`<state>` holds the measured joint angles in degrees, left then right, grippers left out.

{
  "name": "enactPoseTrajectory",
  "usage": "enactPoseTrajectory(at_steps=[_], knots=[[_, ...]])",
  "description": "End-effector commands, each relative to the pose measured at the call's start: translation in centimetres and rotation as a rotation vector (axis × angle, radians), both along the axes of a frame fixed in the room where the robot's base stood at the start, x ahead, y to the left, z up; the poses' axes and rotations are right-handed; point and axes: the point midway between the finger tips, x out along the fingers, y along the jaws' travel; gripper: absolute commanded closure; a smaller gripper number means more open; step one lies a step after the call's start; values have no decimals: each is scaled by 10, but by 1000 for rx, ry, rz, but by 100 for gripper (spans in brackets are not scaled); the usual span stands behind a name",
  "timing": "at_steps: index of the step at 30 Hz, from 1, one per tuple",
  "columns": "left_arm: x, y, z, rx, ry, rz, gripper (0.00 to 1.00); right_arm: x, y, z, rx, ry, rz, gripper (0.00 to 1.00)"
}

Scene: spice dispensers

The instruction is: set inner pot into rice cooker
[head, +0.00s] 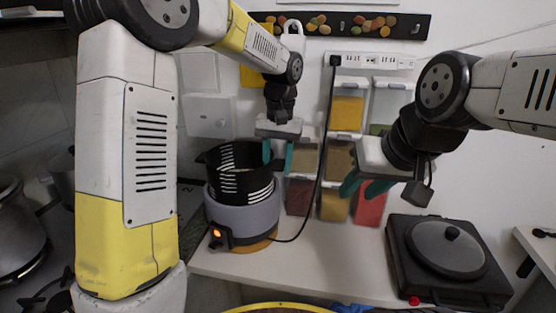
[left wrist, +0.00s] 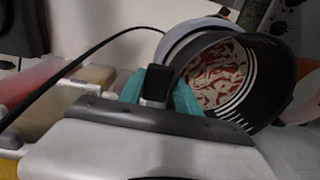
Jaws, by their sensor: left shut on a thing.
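The black inner pot (head: 240,175) with white marks is at the grey rice cooker (head: 243,218). Its lower part is hidden by the cooker's rim, and much of its wall stands above it. I cannot tell how deep it sits. In the left wrist view the pot (left wrist: 275,85) appears tilted, with a red and white pattern inside, and the cooker's rim (left wrist: 185,35) is behind it. My left gripper (head: 277,155) is shut on the pot's dark handle (left wrist: 157,84) at its right side. My right gripper (head: 362,188) is open and empty, away to the right.
The cooker stands on a white counter (head: 320,262), its orange light lit and a black cable running up to the wall strip. Coloured spice dispensers (head: 346,113) hang behind. A dark lidded hot plate (head: 448,250) stands at the right. The counter's middle is clear.

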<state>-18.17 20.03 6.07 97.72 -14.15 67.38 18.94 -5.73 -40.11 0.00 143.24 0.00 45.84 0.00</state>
Motion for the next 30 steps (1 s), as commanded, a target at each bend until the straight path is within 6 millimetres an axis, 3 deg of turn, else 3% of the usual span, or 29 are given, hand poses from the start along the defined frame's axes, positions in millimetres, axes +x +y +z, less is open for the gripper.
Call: enactPoseTrajectory(at_steps=[30], knots=[[1,0,-20,0,-3,0,100,0,0,0,0,0,0,64]])
